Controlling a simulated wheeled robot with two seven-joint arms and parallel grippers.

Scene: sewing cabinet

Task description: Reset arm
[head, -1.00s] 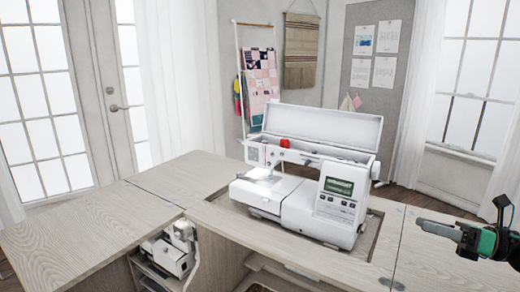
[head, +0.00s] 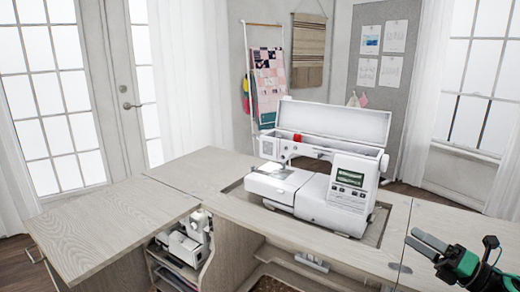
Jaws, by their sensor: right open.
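My right gripper (head: 427,243) shows at the lower right of the head view. Its grey fingers point left, in front of the right part of the cabinet top. It is open, with nothing seen between the fingers. A white sewing machine (head: 345,200) with its lid raised stands in the recess of the sewing cabinet (head: 120,227). A red thread spool (head: 297,138) sits in its top. The gripper is to the right of the machine and apart from it. My left gripper is not in view.
Below the top, an open compartment holds a white and grey machine (head: 187,243) on a shelf. The cabinet's left leaf is bare. A ladder rack with a quilt (head: 268,85) stands behind. A pinboard (head: 385,60) hangs on the back wall.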

